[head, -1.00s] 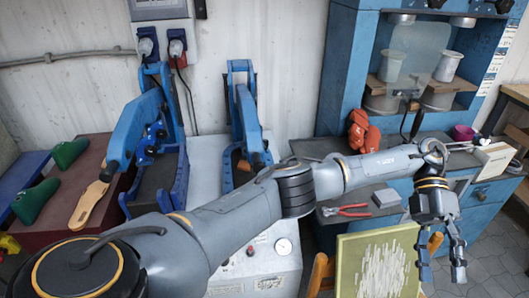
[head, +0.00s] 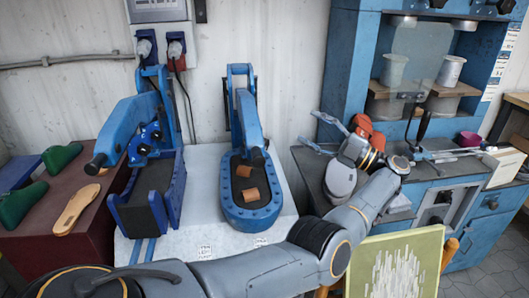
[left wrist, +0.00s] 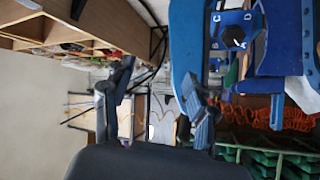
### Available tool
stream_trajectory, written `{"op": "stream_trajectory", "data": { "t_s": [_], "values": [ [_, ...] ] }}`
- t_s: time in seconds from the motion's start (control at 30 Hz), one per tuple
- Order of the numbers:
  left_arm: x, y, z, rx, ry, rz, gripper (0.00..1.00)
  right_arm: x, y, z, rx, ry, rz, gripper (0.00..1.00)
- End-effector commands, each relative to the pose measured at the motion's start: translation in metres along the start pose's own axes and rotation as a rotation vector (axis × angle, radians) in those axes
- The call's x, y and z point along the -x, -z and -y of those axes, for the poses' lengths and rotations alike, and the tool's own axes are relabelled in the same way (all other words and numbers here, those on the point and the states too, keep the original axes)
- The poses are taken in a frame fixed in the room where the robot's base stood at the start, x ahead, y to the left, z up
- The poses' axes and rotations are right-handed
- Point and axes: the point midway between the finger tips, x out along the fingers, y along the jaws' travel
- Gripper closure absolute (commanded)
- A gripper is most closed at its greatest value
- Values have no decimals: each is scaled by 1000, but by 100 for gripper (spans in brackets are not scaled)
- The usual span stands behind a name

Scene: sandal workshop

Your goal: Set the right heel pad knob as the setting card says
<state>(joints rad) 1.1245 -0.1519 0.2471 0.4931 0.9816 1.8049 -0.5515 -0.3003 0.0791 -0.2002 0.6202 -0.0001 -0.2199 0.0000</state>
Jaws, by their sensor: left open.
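In the left wrist view a dark faceted knob (left wrist: 234,37) sits on a blue plate with the letters A, C and D around it. In the head view blue knobs (head: 150,133) show on the left press (head: 170,195); I cannot tell whether the lettered one is among them. The right press (head: 270,213) has a blue oval base with brown pieces in it. My left gripper (head: 307,127) is open and empty, right of the right press, fingers pointing left; it also shows in the left wrist view (left wrist: 157,75). No readable setting card shows. My right gripper is out of view.
A blue cabinet (head: 345,65) stands behind my left gripper, with an orange-red object (head: 372,132) close by. Green shoe forms (head: 62,157) and a tan sole (head: 76,208) lie at far left. A green board (head: 395,262) stands in front. Open space lies between right press and gripper.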

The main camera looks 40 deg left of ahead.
Motion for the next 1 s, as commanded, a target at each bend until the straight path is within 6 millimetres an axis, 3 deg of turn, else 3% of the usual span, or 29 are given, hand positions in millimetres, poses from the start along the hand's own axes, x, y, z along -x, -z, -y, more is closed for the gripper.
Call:
{"op": "stream_trajectory", "data": {
  "t_s": [0.03,0.1,0.2,0.37,0.8,1.0],
  "values": [
    [5,-14,28,-64,78,52,43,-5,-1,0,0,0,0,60],
    [11,-26,54,-129,160,105,43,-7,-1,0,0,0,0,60],
    [17,-35,74,-180,224,148,43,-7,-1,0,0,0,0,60],
    [7,-37,81,-197,245,158,43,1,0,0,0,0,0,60],
    [-78,-47,100,-194,239,153,43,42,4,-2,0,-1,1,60],
    [-105,-52,108,-192,238,155,43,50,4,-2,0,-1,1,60]
  ]
}}
